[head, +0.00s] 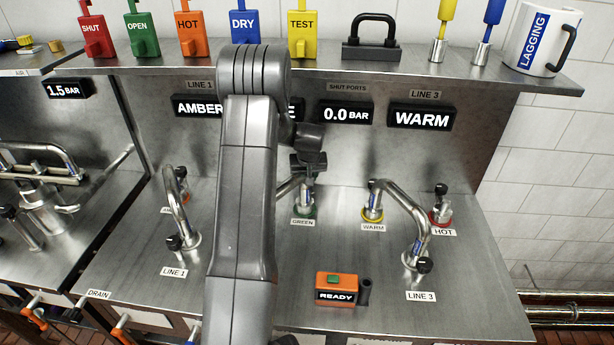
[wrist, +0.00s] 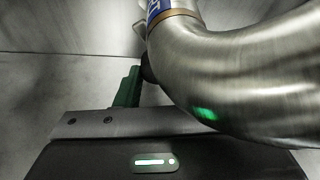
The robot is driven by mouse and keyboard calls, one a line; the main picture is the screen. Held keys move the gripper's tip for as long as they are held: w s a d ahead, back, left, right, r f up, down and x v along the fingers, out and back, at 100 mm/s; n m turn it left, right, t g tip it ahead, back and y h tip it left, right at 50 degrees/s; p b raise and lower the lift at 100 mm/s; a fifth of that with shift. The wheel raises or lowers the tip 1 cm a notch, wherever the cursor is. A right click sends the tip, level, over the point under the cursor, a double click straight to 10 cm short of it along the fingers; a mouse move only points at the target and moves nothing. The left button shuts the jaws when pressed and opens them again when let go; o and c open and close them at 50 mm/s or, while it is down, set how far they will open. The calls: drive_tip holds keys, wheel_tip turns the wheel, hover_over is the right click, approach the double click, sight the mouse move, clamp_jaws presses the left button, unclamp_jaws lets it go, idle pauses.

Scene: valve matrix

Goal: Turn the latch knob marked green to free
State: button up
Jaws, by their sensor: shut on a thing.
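The green-ringed port (head: 306,211) stands on the steel bench above the label GREEN. My gripper (head: 308,182) is over its top, and the dark latch knob there is mostly hidden by it. In the wrist view, a large bent steel pipe (wrist: 235,75) fills the right side. A dark green piece (wrist: 127,88) shows left of the pipe, with a small black part beside it. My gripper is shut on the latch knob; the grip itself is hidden. I cannot tell how far the knob is turned.
The WARM port (head: 372,213) with the LINE 3 pipe (head: 410,215) and the HOT port (head: 440,214) stand to the right. The LINE 1 pipe (head: 180,205) is left. An orange READY box (head: 336,289) sits in front. A shelf (head: 330,67) with tags and a mug overhangs behind.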

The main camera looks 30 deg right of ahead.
drive_tip(key=b, duration=0.1)
drive_tip(key=n+b, duration=0.1)
drive_tip(key=b, duration=0.1)
drive_tip(key=shift+d+f+n+y, duration=0.1)
drive_tip(key=shift+f+n+y, duration=0.2)
drive_tip(key=shift+r+n+b, duration=0.25)
drive_tip(key=shift+n+b, duration=0.4)
drive_tip(key=shift+n, duration=0.05)
drive_tip(key=o, duration=1)
drive_tip(key=shift+r, duration=0.1)
drive_tip(key=b+v, duration=0.1)
drive_tip(key=v, duration=0.6)
drive_tip(key=b+v, duration=0.1)
drive_tip(key=v, duration=0.5)
drive_tip(key=shift+s+d+r, duration=0.2)
drive_tip(key=shift+s+r, duration=0.1)
drive_tip(key=shift+s, duration=0.05)
